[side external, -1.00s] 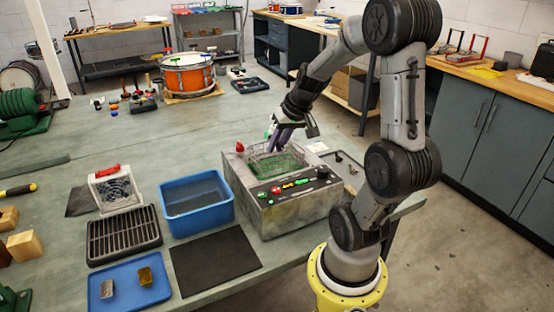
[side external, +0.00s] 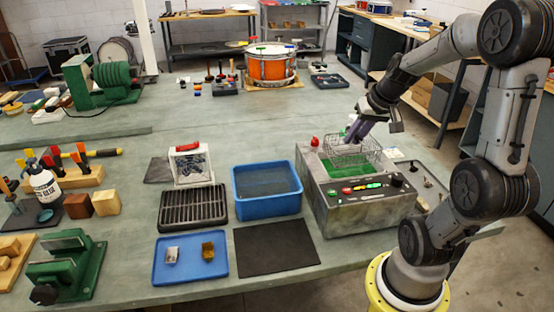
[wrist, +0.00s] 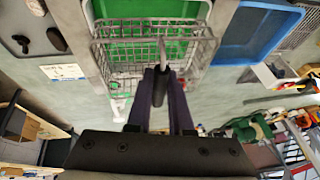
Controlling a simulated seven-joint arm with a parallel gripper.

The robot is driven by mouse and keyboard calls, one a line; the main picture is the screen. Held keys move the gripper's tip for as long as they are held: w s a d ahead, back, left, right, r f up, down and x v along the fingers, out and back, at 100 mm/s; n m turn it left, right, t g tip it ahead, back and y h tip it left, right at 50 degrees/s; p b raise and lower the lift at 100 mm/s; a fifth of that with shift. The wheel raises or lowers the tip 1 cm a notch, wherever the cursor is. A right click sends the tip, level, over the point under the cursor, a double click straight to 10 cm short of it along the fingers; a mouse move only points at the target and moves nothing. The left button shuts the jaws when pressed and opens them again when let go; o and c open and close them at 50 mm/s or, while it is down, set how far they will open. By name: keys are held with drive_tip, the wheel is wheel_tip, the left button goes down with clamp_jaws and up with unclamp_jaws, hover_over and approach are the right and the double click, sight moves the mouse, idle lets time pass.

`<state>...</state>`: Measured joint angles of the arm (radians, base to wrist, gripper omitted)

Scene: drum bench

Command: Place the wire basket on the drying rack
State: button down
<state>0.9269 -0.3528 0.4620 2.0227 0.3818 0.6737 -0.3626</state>
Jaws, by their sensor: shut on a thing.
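The wire basket (side external: 355,157) is a silver mesh basket at the grey cleaner's open tank. Its lower part overlaps the green liquid in the side view, and it appears raised at least partly out of the tank. In the wrist view the basket (wrist: 130,62) hangs in front of the green liquid. My gripper (side external: 352,134) is shut on the basket's near rim or handle; its fingers also show in the wrist view (wrist: 162,78). The drying rack (side external: 193,207) is a black slatted tray to the left, empty.
The grey cleaner (side external: 352,215) has coloured buttons on its front. A blue tub (side external: 267,205) stands between it and the rack. A white box (side external: 191,165) is behind the rack, and a blue tray (side external: 190,276) with two small pieces and a bare black mat (side external: 276,248) lie in front.

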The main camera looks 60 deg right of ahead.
drive_tip(key=w+a+r, duration=0.1)
drive_tip(key=w+a, duration=0.8)
drive_tip(key=a, duration=0.5)
drive_tip(key=w+a+r, duration=0.1)
drive_tip(key=w+a, duration=0.9)
drive_tip(key=a, duration=0.4)
drive_tip(key=w+f, duration=0.3)
drive_tip(key=w, duration=0.1)
drive_tip(key=w+a+f, duration=0.1)
drive_tip(key=w+f, duration=0.2)
drive_tip(key=w, duration=0.2)
drive_tip(key=w+f, duration=0.3)
drive_tip(key=w, duration=0.1)
drive_tip(key=shift+w+a+f, duration=0.15)
drive_tip(key=shift+w+f, duration=0.05)
drive_tip(key=shift+f, duration=1.7)
drive_tip(key=shift+f, duration=0.1)
